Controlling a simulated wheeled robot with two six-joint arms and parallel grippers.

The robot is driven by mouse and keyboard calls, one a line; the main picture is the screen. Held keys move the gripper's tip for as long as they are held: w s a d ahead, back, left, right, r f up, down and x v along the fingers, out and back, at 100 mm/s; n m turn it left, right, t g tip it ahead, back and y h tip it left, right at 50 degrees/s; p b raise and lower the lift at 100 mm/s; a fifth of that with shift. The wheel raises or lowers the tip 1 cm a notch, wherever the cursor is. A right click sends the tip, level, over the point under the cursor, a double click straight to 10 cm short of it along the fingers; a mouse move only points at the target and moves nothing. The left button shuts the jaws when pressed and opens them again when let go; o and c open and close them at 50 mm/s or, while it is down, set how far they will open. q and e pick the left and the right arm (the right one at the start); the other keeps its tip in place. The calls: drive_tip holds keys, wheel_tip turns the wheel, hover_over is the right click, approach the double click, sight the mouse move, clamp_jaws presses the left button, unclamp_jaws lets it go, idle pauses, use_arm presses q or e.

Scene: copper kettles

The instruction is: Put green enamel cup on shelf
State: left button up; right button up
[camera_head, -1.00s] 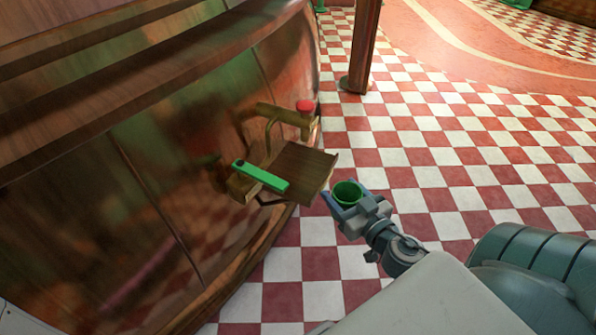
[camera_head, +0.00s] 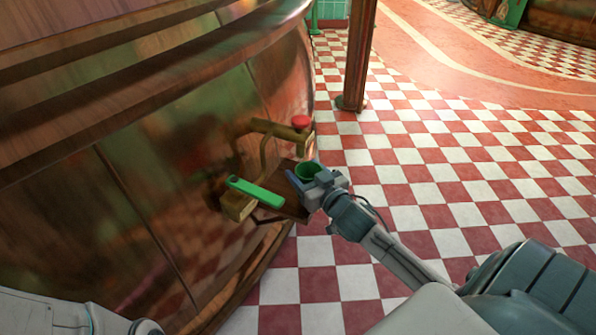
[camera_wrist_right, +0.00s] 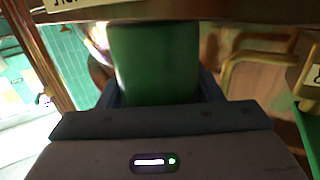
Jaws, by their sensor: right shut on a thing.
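The green enamel cup (camera_head: 307,170) is held upright in my right gripper (camera_head: 312,180), which is shut on it. In the right wrist view the cup (camera_wrist_right: 153,62) fills the middle, between the fingers. The small wooden shelf (camera_head: 291,207) juts from the copper kettle's side. In the head view the cup overlaps the shelf's right end; I cannot tell whether it touches the shelf. My left gripper is not visible; only part of my left arm shows at the lower left.
The large copper kettle (camera_head: 150,160) fills the left. A wooden post (camera_head: 357,60) rises further back. Checkered floor is open on the right.

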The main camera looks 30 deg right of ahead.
sight(302, 173)
drive_tip(key=shift+w, duration=0.3)
drive_tip(key=w+b, duration=0.1)
drive_tip(key=w, duration=0.1)
drive_tip(key=shift+w, duration=0.3)
drive_tip(key=shift+w+d+f+b, duration=0.1)
drive_tip(key=shift+w+f+b, duration=0.2)
drive_tip(key=shift+f+b, duration=0.55)
drive_tip(key=shift+r, duration=0.1)
drive_tip(key=o, duration=1)
